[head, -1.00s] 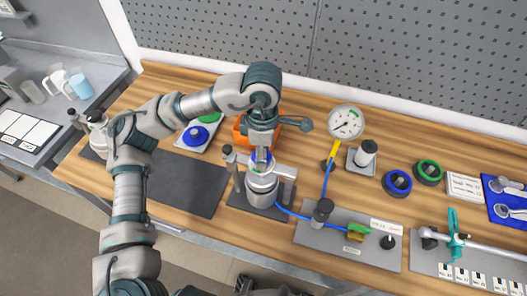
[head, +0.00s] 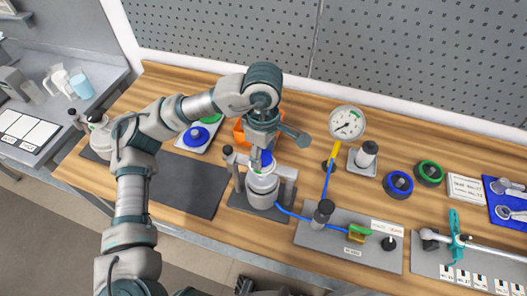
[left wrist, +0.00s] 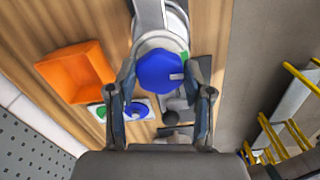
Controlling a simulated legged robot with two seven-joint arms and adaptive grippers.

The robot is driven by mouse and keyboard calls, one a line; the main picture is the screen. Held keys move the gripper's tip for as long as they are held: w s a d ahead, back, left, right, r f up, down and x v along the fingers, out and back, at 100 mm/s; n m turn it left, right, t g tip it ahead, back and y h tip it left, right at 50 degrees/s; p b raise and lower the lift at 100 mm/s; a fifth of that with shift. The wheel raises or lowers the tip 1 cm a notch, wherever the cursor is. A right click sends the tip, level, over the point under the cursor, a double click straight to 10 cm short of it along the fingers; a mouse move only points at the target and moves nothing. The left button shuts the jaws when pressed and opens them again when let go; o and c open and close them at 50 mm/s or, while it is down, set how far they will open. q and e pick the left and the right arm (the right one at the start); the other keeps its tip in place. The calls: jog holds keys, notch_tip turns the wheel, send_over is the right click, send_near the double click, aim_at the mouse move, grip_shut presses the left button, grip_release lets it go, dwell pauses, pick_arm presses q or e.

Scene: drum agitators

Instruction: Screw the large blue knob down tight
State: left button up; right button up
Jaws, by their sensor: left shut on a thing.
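The large blue knob (left wrist: 160,72) is round with a small pale tab on one side. It sits between the two fingers of my left gripper (left wrist: 160,78), which is shut on it. In the head view the gripper (head: 262,153) points down from above at the grey metal vessel (head: 262,188), and the fingers partly hide the knob. The knob is over the vessel's top, where a green-and-white ring shows. I cannot tell whether there is a gap under it. My right gripper is not in view.
The vessel stands in a clamp stand with a blue hose to a valve plate (head: 375,256). A gauge (head: 347,123) stands to the right. An orange bin (head: 239,132) and a tray with green and blue lids (head: 196,136) are behind left. A dark mat (head: 190,187) lies clear at left.

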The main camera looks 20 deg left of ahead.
aim_at(263, 156)
pick_arm(q)
jog(key=shift+r, duration=0.2)
jog(key=o, duration=1.1)
jog(key=shift+o, duration=0.3)
jog(key=shift+f, duration=0.1)
notch_tip(263, 156, up, 12)
jog(key=shift+w+f, duration=0.1)
